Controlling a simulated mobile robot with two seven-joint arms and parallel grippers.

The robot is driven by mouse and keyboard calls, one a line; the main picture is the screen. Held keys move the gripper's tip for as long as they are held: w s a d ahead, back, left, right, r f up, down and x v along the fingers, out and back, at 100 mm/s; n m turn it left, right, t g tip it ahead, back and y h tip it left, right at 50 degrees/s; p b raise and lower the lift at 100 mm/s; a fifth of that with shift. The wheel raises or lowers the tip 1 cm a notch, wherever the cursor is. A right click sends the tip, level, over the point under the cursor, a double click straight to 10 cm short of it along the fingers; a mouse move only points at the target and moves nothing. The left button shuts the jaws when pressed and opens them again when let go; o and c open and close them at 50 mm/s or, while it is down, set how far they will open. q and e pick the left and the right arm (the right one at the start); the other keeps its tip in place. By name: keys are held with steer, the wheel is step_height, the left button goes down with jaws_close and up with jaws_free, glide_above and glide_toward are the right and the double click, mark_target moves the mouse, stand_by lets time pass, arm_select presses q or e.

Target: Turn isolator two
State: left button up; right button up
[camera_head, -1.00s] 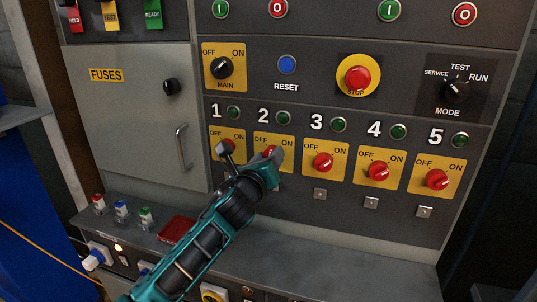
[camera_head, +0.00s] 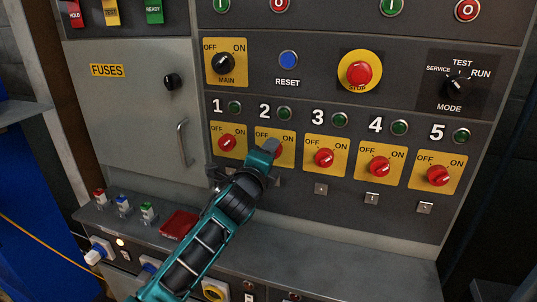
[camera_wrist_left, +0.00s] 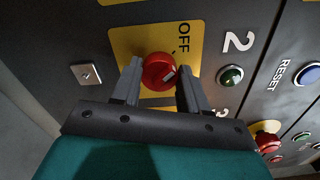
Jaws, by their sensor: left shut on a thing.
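Isolator two is a red rotary knob on a yellow plate, below the number 2. The ON label is not visible in the wrist view. My right gripper is not in view.
Isolator one's knob (camera_head: 227,143) and isolator three's knob (camera_head: 324,157) sit close on either side. A green lamp (camera_head: 284,113) is above isolator two. The fuse door handle (camera_head: 183,142) sticks out at the left. A ledge (camera_head: 300,218) runs below the panel.

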arm_select(q)
steer(key=shift+n, duration=0.6)
steer(key=o, duration=1.1)
steer(key=shift+c, duration=0.2)
steer(key=v, duration=1.3)
steer(key=s+a+f+n+g+y, duration=0.1)
steer(key=s+a+f+n, duration=0.1)
steer(key=s+f+n, duration=0.3)
steer(key=s+a+f+n+g, duration=0.1)
steer(key=a+f+n, duration=0.1)
steer(key=f, duration=0.5)
steer(key=s+a+f+n+g+y, duration=0.1)
steer(key=s+a+f+n+g, duration=0.1)
steer(key=s+f+n, duration=0.3)
steer(key=s+a+f+n+g+y, duration=0.1)
steer(key=s+a+f+n+g, duration=0.1)
steer(key=s+a+f+n, duration=0.5)
steer(key=s+f+n, duration=0.2)
steer(key=s+f, duration=0.3)
steer(key=shift+a+y, duration=0.2)
steer(key=shift+y, duration=0.1)
